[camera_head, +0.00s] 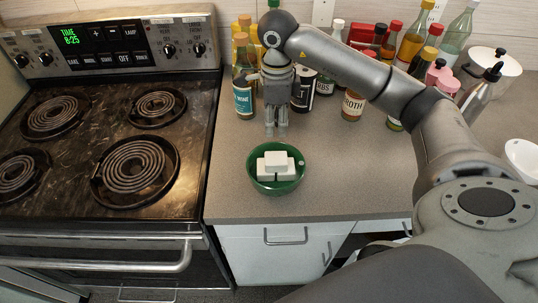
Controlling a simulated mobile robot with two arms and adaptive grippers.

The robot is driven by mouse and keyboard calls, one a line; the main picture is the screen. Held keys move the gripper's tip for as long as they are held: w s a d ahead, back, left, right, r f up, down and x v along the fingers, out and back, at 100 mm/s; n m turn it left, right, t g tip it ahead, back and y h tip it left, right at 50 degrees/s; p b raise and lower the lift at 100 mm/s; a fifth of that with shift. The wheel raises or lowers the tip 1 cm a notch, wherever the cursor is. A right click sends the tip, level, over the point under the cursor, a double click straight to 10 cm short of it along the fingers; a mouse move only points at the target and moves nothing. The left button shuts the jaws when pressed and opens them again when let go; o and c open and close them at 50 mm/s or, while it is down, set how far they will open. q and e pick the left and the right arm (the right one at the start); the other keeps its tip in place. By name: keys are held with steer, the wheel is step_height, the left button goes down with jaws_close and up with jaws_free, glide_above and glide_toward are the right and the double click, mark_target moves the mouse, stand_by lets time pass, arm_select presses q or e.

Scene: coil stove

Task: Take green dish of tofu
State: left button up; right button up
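The green dish (254,182) is a round bowl on the grey counter, just right of the stove. White blocks of tofu (276,164) lie stacked in it. My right gripper (277,134) points down just behind the dish, over the counter. Its two fingers show a narrow gap, with nothing between them, and it appears apart from the dish. My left gripper is not in view.
A coil stove (75,150) fills the left side. Several bottles (243,97) stand close behind my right gripper, with more bottles (412,42) at the back right. A white bowl (522,158) sits at the right edge. The counter (345,170) right of the dish is clear.

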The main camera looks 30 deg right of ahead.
mark_target(275, 144)
steer(key=f, duration=0.1)
steer(key=s+f, duration=0.1)
steer(key=shift+s+f, duration=0.1)
steer(key=shift+f, duration=0.3)
steer(key=shift+f+p, duration=0.25)
steer(key=shift+p, duration=0.15)
steer(key=f+p, duration=0.1)
steer(key=f, duration=0.1)
steer(key=w+f+p, duration=0.1)
steer(key=f, duration=0.1)
steer(key=shift+f, duration=0.55)
steer(key=shift+w, duration=0.1)
steer(key=shift+c, duration=0.6)
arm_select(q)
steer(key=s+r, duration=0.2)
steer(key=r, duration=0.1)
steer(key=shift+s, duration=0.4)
arm_select(e)
jaws_close()
